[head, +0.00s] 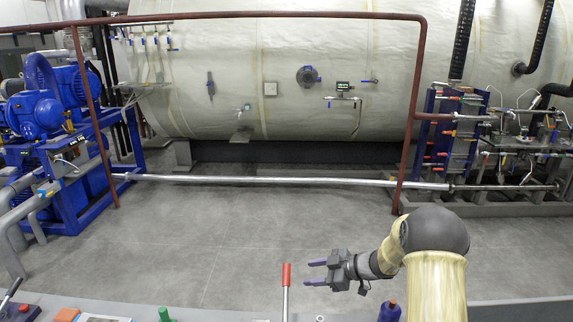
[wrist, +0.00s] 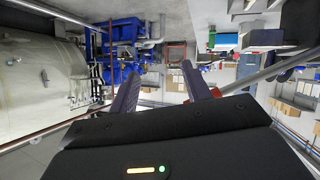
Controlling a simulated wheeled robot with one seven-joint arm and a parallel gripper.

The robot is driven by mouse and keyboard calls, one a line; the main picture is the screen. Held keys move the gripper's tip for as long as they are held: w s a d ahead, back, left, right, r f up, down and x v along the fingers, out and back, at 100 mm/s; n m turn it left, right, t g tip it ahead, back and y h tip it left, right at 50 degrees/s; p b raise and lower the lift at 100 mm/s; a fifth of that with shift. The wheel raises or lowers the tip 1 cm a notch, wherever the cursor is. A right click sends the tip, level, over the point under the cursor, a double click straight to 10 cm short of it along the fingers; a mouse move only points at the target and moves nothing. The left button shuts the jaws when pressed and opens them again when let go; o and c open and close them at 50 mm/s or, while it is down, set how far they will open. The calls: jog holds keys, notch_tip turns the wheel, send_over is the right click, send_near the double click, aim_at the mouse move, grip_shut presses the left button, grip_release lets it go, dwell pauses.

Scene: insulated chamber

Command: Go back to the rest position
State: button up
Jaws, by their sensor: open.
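My gripper (head: 316,273) is at the lower middle of the head view, pointing left, with its two purple fingers apart and nothing between them. In the wrist view my gripper (wrist: 165,90) shows its two fingers spread, with empty space between. A red-handled lever (head: 286,274) stands upright just left of the fingertips in the head view. They look close in the picture, but I cannot tell the true gap.
A large pale insulated tank (head: 270,70) fills the back, behind a red-brown pipe frame (head: 411,100). Blue pumps (head: 50,110) stand at left. A purple bottle (head: 390,311) and a green item (head: 165,314) are at the front edge. Grey floor (head: 210,230) between is clear.

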jog(key=d+r+m+t+h, duration=0.3)
jog(key=r+m+t+h, duration=0.2)
jog(key=r+m+h, duration=0.1)
jog(key=s+d+r+m+g+h, duration=0.1)
jog(key=s+d+m+h, duration=0.3)
jog(key=s, duration=0.2)
jog(key=s+f+m+g+h, duration=0.1)
jog(key=s+m+g, duration=0.5)
jog(key=s, duration=1.6)
jog(key=shift+s+f, duration=0.25)
jog(key=shift+s, duration=0.1)
